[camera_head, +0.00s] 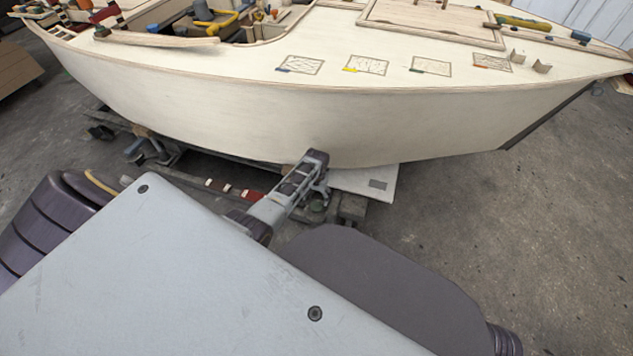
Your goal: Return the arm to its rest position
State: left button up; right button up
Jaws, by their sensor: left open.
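My left gripper (314,182) shows just beyond the front edge of my grey body, near the middle of the picture. It is open, and nothing shows between its fingers. It is in front of the lower side of the pale plywood hull (250,120) and overlaps it in the picture. I cannot tell whether it touches the hull. Most of the left arm is hidden behind my body. My right gripper is not in view.
The hull spans the top of the picture on a low trolley (160,157). Its deck carries several marked rectangles (366,65), a hatch panel (435,20) and a yellow-green tool (522,22). A wooden box (15,65) stands at far left. Grey floor (540,220) is clear at right.

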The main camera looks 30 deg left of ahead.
pick_arm(q)
jog(key=shift+r, duration=0.25)
jog(key=shift+s, duration=0.15)
dwell(0.5)
jog(key=shift+s+d, duration=0.4)
jog(key=shift+s, duration=0.35)
jog(key=s+d+r+m+t+h, duration=0.1)
jog(key=s+d+r+m+t, duration=0.1)
jog(key=s+d+r, duration=0.7)
jog(key=s+d+r+m+t+h, duration=0.1)
jog(key=s+d+r+m+t, duration=0.1)
jog(key=s+d+r, duration=0.6)
jog(key=s+r+m, duration=0.1)
jog(key=s+r, duration=0.1)
jog(key=s, duration=0.3)
jog(key=shift+d+p, duration=0.35)
jog(key=shift+p, duration=0.05)
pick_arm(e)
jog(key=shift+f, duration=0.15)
pick_arm(q)
jog(key=shift+w+f+p, duration=0.1)
jog(key=shift+f+p, duration=0.2)
jog(key=shift+p, duration=0.25)
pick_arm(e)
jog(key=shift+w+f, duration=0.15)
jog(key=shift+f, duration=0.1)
